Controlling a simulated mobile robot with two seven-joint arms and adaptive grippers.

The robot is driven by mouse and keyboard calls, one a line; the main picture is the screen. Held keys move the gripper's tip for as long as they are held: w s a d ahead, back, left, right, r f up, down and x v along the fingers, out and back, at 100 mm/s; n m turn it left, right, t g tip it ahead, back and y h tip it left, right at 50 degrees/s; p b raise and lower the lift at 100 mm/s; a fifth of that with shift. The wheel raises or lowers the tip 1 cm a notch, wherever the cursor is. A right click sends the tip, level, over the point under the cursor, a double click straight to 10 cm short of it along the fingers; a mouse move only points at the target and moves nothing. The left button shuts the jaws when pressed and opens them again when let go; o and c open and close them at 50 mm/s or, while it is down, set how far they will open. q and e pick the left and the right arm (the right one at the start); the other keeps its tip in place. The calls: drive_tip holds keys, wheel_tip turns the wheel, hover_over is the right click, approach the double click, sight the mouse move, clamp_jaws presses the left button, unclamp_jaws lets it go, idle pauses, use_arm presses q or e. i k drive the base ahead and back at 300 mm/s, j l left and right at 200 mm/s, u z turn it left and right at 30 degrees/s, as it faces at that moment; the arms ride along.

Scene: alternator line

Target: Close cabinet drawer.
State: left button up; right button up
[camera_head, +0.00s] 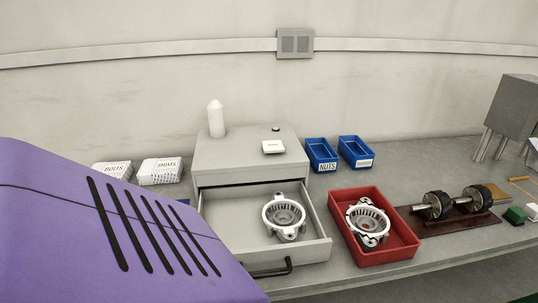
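The grey cabinet (245,158) stands on the workbench against the wall. Its drawer (319,226) is pulled out toward me, with a dark handle (268,269) on its front. A round silver alternator housing (284,215) lies inside the drawer, toward its right side. Neither of my grippers is in view. A large purple panel with dark slots covers the lower left and hides part of the drawer's left side.
A red bin (393,257) with another housing (368,222) stands close to the drawer's right. Blue bins (321,155), white boxes labelled bolts and shims (160,171), and rotors on a board (453,205) are on the bench. A white bottle (216,120) stands on the cabinet.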

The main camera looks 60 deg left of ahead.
sight(234, 214)
drive_tip(key=u, duration=1.5)
